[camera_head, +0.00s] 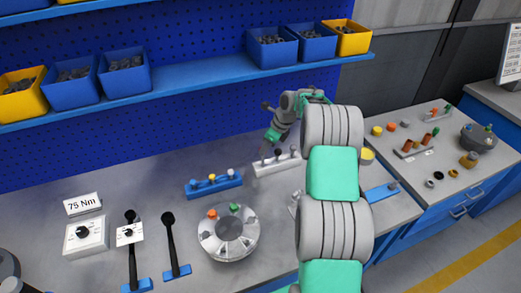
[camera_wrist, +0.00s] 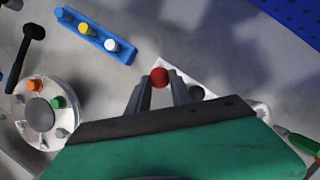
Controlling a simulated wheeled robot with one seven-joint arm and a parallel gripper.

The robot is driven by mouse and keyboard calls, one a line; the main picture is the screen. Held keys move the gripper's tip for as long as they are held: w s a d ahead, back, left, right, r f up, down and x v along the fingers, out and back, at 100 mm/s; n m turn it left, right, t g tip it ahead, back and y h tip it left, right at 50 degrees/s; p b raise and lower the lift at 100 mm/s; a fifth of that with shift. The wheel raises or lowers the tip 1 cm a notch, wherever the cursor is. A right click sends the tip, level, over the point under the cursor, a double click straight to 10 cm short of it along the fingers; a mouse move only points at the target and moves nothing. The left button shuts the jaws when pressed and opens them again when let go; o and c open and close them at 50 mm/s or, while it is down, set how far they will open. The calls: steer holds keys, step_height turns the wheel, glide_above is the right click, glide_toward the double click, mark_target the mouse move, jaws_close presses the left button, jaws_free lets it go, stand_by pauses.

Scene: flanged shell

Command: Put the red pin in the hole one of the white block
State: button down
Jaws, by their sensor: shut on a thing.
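My gripper (camera_wrist: 159,88) is shut on the red pin (camera_wrist: 159,77), whose round red head shows between the fingertips in the wrist view. The white block (camera_wrist: 187,67) lies right behind the fingers there, partly hidden by them and by my gripper's body. In the head view the white block (camera_head: 264,170) sits on the bench, with my gripper (camera_head: 266,155) pointing down at its left part. The red pin is not made out in the head view. I cannot tell whether its lower end is above the block or in a hole.
A blue block (camera_head: 226,187) with several pins lies left of the white block. A round grey flanged part (camera_head: 229,250) with orange and green pins stands in front. Two black levers and a white dial box (camera_head: 86,238) are further left. A shelf with bins hangs behind.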

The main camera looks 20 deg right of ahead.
mark_target(263, 157)
steer(key=shift+w+f, duration=0.25)
steer(key=shift+f, duration=0.1)
steer(key=f, duration=0.3)
steer(key=shift+w+d+f, duration=0.1)
steer(key=shift+w+f, duration=0.25)
steer(key=shift+f, duration=0.05)
steer(key=shift+s+a+r, duration=0.1)
steer(key=shift+a, duration=0.1)
steer(key=c, duration=1.2)
jaws_free()
steer(key=shift+o, duration=0.2)
